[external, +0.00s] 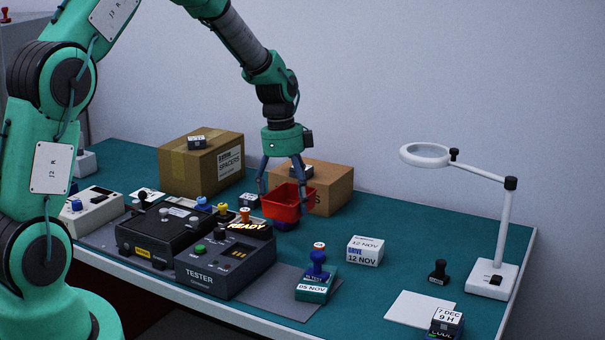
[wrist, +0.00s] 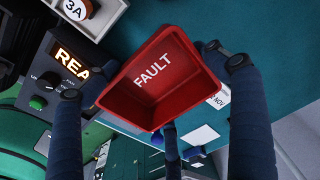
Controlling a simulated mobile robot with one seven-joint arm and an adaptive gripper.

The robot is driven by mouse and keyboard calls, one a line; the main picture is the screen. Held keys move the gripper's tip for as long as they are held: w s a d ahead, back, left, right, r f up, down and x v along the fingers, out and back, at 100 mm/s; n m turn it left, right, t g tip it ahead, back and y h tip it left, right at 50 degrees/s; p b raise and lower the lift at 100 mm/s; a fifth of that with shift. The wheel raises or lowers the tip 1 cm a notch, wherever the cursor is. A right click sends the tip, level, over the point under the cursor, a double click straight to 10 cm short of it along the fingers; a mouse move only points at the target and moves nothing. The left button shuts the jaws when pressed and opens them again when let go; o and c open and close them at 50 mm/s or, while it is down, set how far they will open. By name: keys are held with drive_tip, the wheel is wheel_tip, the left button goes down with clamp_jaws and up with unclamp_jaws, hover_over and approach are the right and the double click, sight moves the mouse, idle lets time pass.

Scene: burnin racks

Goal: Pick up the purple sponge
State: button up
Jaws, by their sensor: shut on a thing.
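My gripper (external: 284,197) has its fingers around a red bin (external: 289,209) and is shut on it. In the wrist view the bin (wrist: 150,102), marked FAULT, sits between the dark blue fingers and looks empty inside. A dark purple thing (external: 284,224) shows just under the bin in the external view. It is mostly hidden, and I cannot tell if it is the purple sponge or touches the bin. No other purple sponge is clear in either view.
A tester (external: 225,262) with a lit READY sign stands in front. Cardboard boxes (external: 201,165) stand behind. A blue stamp (external: 318,262), a white block (external: 365,250) and a magnifier lamp (external: 490,279) stand to the right.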

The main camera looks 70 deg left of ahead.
drive_tip(key=shift+d, duration=0.1)
drive_tip(key=w+d+r+n, duration=0.1)
drive_tip(key=w+d, duration=0.3)
drive_tip(key=d, duration=0.6)
drive_tip(key=w+d+n, duration=0.3)
drive_tip(key=w+d, duration=0.1)
drive_tip(key=d, duration=0.6)
drive_tip(key=shift+w+d+r+y, duration=0.3)
drive_tip(key=shift+w+d+r, duration=0.05)
drive_tip(key=shift+w, duration=0.05)
drive_tip(key=d+n, duration=0.1)
drive_tip(key=d, duration=0.6)
drive_tip(key=w+d+r+n, duration=0.1)
drive_tip(key=d+n, duration=0.1)
drive_tip(key=d, duration=0.5)
drive_tip(key=d+n, duration=0.2)
drive_tip(key=d, duration=0.5)
drive_tip(key=shift+w+d+r, duration=0.15)
drive_tip(key=shift+w+r, duration=0.1)
